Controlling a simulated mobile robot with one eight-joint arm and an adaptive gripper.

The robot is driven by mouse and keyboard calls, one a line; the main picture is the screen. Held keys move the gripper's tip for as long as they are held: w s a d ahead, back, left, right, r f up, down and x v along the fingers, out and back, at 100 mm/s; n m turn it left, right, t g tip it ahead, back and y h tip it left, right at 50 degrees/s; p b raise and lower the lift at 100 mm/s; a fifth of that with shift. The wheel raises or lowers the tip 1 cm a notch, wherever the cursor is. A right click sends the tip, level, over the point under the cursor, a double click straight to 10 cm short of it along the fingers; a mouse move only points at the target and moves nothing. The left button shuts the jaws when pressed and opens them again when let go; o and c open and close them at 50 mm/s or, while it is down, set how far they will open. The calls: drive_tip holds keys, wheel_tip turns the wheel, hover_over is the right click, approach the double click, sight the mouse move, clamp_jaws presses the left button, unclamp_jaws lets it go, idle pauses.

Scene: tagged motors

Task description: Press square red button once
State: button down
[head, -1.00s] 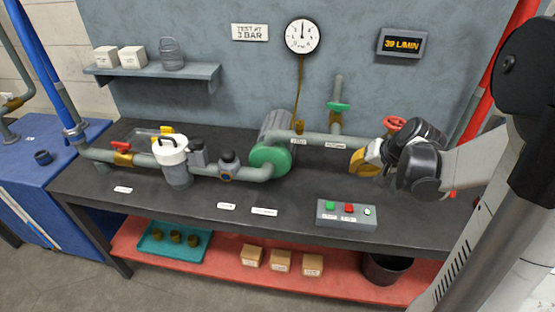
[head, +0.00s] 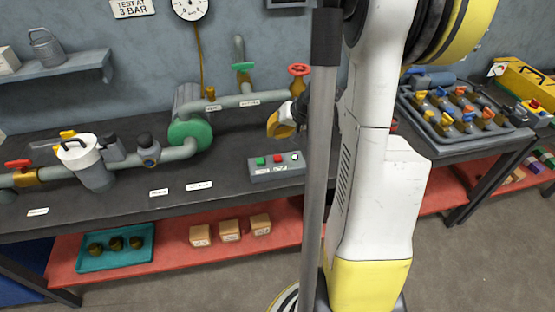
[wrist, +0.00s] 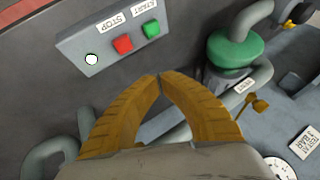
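The square red button (head: 278,158) is on a grey control box (head: 263,178) near the bench's front edge, between a square green button (head: 260,161) and a round white one (head: 295,157). In the wrist view the red button (wrist: 122,43) is by the STOP label, and the green button (wrist: 151,29) by START. My gripper (head: 272,124) is above and behind the box in the head view, partly hidden by my own arm. In the wrist view my gripper (wrist: 160,77) has its yellow fingertips together, with nothing between them. They are apart from the buttons.
Pipes with a green-ended pump (head: 190,135) and a red handwheel (head: 299,70) run behind the box. A white-lidded filter (head: 80,152) stands to the left. A tray of valves (head: 465,115) is on the right. The bench top left of the box is mostly clear.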

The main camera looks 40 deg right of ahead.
sight(275, 156)
wheel_tip(275, 156, down, 7)
drive_tip(key=b, duration=0.5)
drive_tip(key=shift+f, duration=0.15)
idle(1.0)
drive_tip(key=shift+f+b, duration=0.4)
drive_tip(key=shift+b, duration=0.25)
drive_tip(key=shift+f+b, duration=0.4)
drive_tip(key=shift+f, duration=0.05)
idle(0.3)
idle(0.4)
drive_tip(key=shift+r+p, duration=0.7)
drive_tip(key=shift+r, duration=0.2)
drive_tip(key=shift+r, duration=0.1)
drive_tip(key=shift+r+p, duration=1.85)
drive_tip(key=shift+r, duration=0.55)
